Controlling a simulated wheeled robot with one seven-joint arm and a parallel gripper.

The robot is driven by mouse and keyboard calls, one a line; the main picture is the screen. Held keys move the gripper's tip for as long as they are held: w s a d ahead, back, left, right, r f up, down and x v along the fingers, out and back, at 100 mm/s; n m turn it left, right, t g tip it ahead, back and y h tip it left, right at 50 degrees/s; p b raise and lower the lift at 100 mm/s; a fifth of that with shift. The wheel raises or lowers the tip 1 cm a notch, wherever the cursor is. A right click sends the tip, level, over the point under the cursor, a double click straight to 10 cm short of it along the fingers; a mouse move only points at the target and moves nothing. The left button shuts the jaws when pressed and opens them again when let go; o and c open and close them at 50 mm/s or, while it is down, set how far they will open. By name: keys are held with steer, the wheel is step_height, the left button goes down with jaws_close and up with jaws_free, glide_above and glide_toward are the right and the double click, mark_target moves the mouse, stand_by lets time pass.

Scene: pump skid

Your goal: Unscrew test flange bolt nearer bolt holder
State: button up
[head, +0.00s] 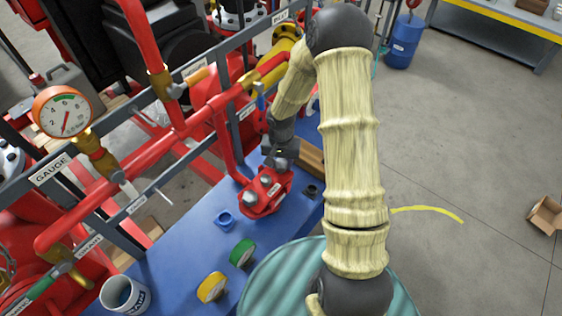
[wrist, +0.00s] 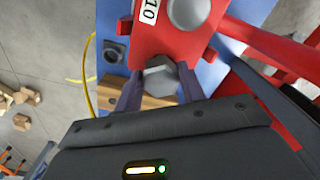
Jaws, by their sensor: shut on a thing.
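The red test flange (head: 272,203) sits on the blue skid, with a white label on its face; it also shows in the wrist view (wrist: 148,38). Its grey hex bolt (wrist: 160,77) stands between the two fingers of my gripper (wrist: 160,88), which is shut on its head. A second bolt (wrist: 188,12) sits farther along the flange, clear of the fingers; it shows in the head view (head: 250,198). A dark square socket piece (wrist: 113,52), perhaps the bolt holder, stands beside the flange, also in the head view (head: 311,190). The bolt's shank is hidden.
A wooden block (wrist: 150,102) lies close by my fingers. Red pipes (wrist: 262,42) run beside the flange. A blue ring piece (head: 224,219), green tape (head: 242,252), yellow tape (head: 211,288) and a cup (head: 122,295) stand on the blue deck. A pressure gauge (head: 62,111) is at left.

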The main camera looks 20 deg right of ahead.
steer(key=n+p, duration=0.2)
steer(key=n, duration=0.5)
steer(key=shift+r, duration=0.1)
steer(key=n+p, duration=0.2)
steer(key=n, duration=0.3)
steer(key=shift+n+p, duration=0.35)
steer(key=shift+n, duration=0.75)
steer(key=o, duration=1.1)
step_height(320, 180, up, 17)
steer(key=shift+r+b, duration=0.1)
steer(key=shift+b, duration=1.1)
